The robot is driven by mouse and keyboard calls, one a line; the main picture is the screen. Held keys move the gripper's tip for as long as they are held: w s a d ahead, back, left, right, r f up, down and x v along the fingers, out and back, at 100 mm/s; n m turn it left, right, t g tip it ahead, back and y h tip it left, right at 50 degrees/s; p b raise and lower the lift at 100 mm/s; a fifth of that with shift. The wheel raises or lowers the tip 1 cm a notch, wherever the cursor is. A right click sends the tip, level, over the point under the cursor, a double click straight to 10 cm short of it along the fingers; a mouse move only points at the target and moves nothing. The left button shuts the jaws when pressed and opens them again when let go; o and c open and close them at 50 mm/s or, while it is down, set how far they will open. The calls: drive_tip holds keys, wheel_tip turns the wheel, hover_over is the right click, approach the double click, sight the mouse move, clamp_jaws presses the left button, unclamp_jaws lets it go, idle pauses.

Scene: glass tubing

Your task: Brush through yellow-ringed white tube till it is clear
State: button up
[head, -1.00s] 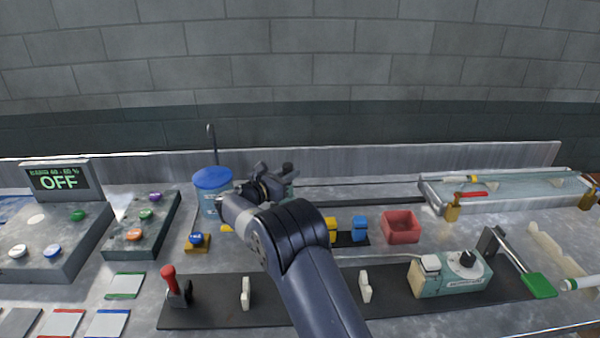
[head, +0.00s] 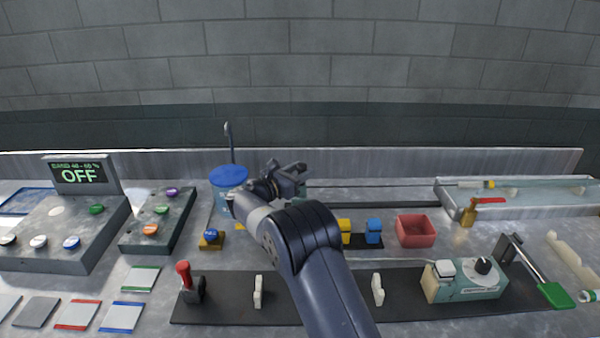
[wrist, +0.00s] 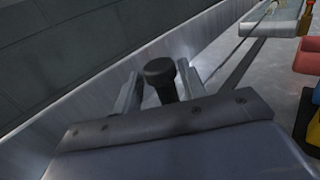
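The white tube with a yellow ring (head: 489,184) lies along the water tray at the back right, its ring near the left end. A thin dark rod (head: 380,186) runs from near my gripper (head: 288,170) toward that end of the tube. In the wrist view, a black round-headed handle (wrist: 160,72) sits between the two fingers of my gripper (wrist: 158,88), which look closed against its sides. The bristles are not visible, and the inside of the tube is too small to judge.
A red bin (head: 415,230) and yellow and blue blocks (head: 373,230) stand to the right. The metal back wall (head: 400,165) runs close behind. The display panel (head: 80,174) reads OFF.

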drive_tip(key=b+v, duration=0.1)
drive_tip(key=v, duration=1)
drive_tip(key=shift+r, duration=0.2)
drive_tip(key=shift+w+d, duration=0.1)
drive_tip(key=shift+d, duration=0.1)
drive_tip(key=x, duration=0.7)
drive_tip(key=p+x, duration=0.1)
drive_tip(key=x, duration=0.2)
drive_tip(key=shift+w+d+f, duration=0.1)
drive_tip(key=shift+f, duration=0.3)
drive_tip(key=shift+w+d, duration=0.2)
drive_tip(key=shift+d, duration=0.4)
